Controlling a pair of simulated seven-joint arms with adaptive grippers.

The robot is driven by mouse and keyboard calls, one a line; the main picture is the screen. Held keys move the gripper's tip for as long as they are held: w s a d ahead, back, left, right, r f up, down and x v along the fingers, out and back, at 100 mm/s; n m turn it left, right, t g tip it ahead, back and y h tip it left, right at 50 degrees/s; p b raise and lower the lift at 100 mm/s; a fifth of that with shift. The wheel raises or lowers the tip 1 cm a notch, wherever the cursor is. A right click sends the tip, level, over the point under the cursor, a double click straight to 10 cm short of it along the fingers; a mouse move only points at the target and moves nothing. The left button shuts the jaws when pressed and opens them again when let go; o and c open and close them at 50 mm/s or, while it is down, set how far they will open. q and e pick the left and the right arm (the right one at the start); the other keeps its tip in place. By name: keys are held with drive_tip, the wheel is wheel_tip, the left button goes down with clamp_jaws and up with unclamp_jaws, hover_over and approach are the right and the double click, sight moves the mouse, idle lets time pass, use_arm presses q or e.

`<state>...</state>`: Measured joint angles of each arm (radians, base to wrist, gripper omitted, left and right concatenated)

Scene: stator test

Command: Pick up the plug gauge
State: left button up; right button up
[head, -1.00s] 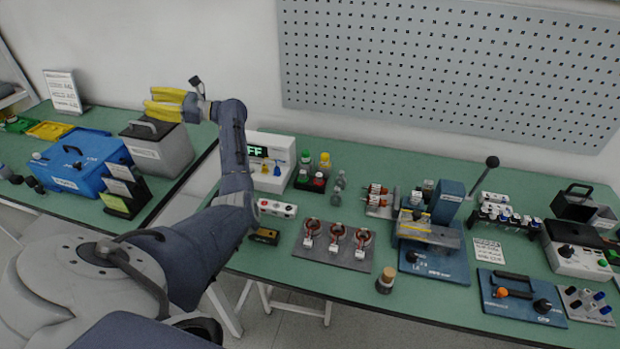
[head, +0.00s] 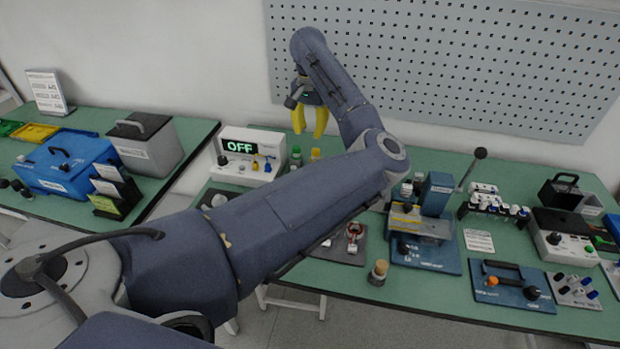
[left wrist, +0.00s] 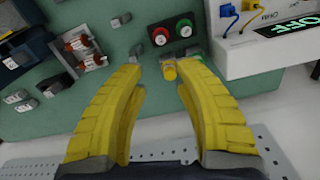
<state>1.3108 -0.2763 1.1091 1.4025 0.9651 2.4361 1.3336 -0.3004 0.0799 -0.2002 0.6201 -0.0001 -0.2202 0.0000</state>
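My left gripper (head: 310,121) is open and empty, its yellow fingers pointing down above the back of the middle table. In the left wrist view the spread fingers (left wrist: 160,86) face the tabletop. A small grey piece (left wrist: 135,52), perhaps the plug gauge, lies beyond the fingertip at left, partly hidden by it; I cannot tell for sure. In the head view my left arm covers that part of the table. My right gripper is not in view.
The box reading OFF (head: 240,157) is to the left. The pegboard (head: 450,70) is close behind my arm. A blue press (head: 425,235) stands at right.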

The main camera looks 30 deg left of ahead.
use_arm(q)
wheel_tip(320, 180, down, 11)
drive_tip(key=shift+f, duration=0.15)
drive_tip(key=shift+w+a+f, duration=0.1)
drive_tip(key=shift+w+f, duration=0.05)
drive_tip(key=shift+f, duration=2.6)
clamp_jaws()
